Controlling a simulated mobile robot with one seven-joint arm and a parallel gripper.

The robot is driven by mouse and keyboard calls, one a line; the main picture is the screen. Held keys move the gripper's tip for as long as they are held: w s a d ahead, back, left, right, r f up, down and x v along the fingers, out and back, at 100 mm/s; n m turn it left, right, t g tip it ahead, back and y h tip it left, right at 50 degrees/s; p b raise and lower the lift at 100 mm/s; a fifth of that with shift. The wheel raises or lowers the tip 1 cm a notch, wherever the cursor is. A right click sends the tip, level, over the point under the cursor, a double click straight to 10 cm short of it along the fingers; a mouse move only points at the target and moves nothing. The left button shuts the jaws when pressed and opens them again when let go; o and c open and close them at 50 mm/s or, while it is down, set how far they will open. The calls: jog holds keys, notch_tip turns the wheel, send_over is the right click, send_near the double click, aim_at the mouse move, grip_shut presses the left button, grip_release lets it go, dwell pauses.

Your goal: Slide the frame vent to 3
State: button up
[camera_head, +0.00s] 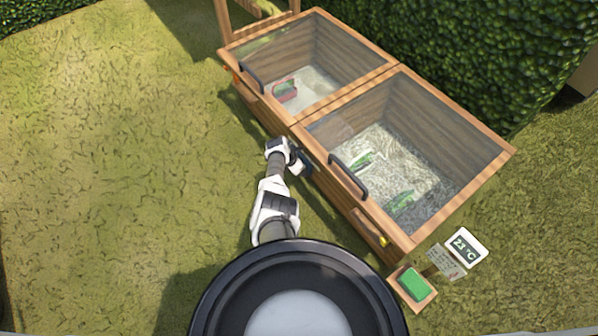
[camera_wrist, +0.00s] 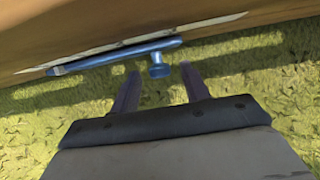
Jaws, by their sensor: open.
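The wooden cold frame (camera_head: 338,190) has two glazed lids. In the wrist view, a blue vent slide (camera_wrist: 115,56) runs along its wooden front wall over a pale strip (camera_wrist: 200,28). A round blue knob (camera_wrist: 158,66) sticks out from the slide. My gripper (camera_wrist: 160,72) is open and empty, with one finger on each side of the knob in the picture; no contact shows. No number can be read on the strip. In the head view my gripper (camera_head: 301,163) is low beside the frame's front wall, near its middle; the blue knob is hidden there.
Black lid handles (camera_head: 347,177) (camera_head: 252,77) stand out above the front edge. A yellow knob (camera_head: 383,241) and an orange one (camera_head: 235,75) sit on the front wall. Grass at left is clear.

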jog(key=shift+w+d+f, duration=0.1)
jog(key=shift+d+f, duration=0.05)
jog(key=shift+f, duration=0.15)
grip_shut()
